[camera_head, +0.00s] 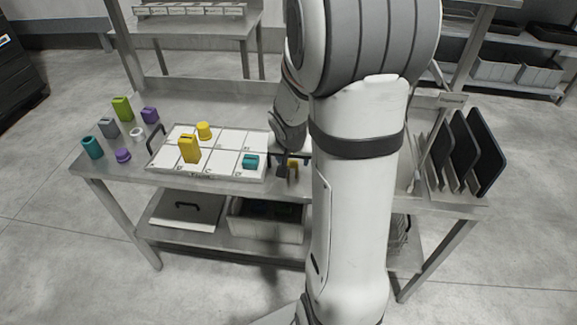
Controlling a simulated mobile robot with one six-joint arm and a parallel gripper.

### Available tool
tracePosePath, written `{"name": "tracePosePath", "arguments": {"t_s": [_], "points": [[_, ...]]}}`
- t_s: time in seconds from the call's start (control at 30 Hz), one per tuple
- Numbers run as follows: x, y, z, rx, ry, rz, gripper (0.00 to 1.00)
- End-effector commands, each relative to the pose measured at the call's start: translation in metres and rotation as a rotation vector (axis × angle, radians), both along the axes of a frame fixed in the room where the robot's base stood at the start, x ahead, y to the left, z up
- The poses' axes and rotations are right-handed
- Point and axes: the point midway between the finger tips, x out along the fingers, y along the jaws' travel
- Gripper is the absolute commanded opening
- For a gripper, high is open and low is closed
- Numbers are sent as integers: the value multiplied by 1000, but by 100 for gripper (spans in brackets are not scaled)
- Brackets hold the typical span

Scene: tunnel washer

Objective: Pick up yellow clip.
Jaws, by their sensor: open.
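My gripper (287,165) is low over the steel table, just right of the white tray (215,176). Its dark fingers are open. A small yellow piece (294,163) shows between or just behind the fingers. It is mostly hidden, so I cannot tell its full shape or whether the fingers touch it. A tall yellow block with a slotted top (189,150) stands on the tray. A yellow round piece (204,131) stands behind it on the tray. A teal piece (250,161) lies at the tray's right side.
Green (122,108), grey, purple, teal (92,148) and white pieces stand on the table's left end. Dark upright panels (468,152) stand at the right end. A bin (266,221) sits on the lower shelf. My arm hides the table's middle right.

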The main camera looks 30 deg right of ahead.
Motion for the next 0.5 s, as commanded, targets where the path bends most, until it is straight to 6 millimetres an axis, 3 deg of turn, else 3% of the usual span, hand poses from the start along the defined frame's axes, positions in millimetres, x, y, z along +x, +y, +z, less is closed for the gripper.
{"name": "tracePosePath", "arguments": {"t_s": [0.3,0.5], "points": [[16,-7,-41,1,3,1,55],[19,-9,-46,0,0,1,55]]}}
